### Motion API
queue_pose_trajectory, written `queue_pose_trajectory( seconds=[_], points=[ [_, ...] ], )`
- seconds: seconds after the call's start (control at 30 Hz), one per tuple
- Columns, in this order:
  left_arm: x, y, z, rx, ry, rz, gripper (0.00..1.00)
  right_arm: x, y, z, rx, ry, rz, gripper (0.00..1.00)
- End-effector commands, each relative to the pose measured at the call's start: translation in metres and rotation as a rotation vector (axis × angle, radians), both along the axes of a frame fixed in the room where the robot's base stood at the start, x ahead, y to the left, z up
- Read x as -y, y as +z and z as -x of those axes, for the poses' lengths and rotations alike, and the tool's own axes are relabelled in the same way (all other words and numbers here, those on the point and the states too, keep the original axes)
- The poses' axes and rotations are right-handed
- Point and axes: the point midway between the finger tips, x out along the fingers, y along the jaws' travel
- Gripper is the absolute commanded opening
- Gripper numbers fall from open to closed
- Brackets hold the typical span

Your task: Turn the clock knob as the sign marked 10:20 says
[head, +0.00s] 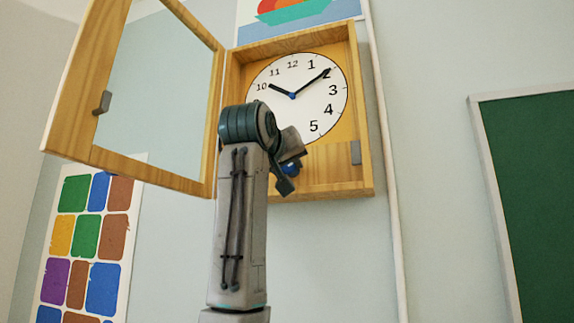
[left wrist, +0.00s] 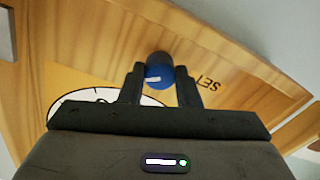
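The wooden clock (head: 362,120) hangs on the wall with its glazed door (head: 62,105) swung open to the left. On its white face (head: 318,100), the short hand points near 10 and the long hand near 2. The blue clock knob (head: 292,168) is below the face, partly hidden by my left gripper (head: 289,173). In the left wrist view, the knob (left wrist: 159,76) sits between the two fingers of my left gripper (left wrist: 160,82), which appear closed against its sides. "SET" is lettered beside it. My right gripper and a sign marked 10:20 are not in view.
The open door's frame stands out left of my left arm. A poster of coloured blocks (head: 87,235) is on the wall at lower left. A green board (head: 535,180) is at the right. The wall below the clock is clear.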

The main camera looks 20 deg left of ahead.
Motion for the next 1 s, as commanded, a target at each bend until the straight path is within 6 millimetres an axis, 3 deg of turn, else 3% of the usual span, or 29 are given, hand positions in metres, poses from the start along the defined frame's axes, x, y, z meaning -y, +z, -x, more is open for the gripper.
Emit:
queue_pose_trajectory(
  seconds=[0.03,0.1,0.47,1.0],
  points=[
    [0.0,0.0,0.0,-0.001,-0.001,0.0,0.16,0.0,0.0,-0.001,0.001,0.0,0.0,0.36],
    [0.0,0.0,0.0,-0.001,-0.001,0.0,0.07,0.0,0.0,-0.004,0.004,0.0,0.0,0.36],
    [0.0,-0.001,0.0,0.001,-0.001,-0.055,0.07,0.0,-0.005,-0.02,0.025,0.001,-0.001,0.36],
    [0.0,-0.003,0.0,0.015,-0.001,-0.489,0.07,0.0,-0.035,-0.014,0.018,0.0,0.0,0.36]
  ],
)
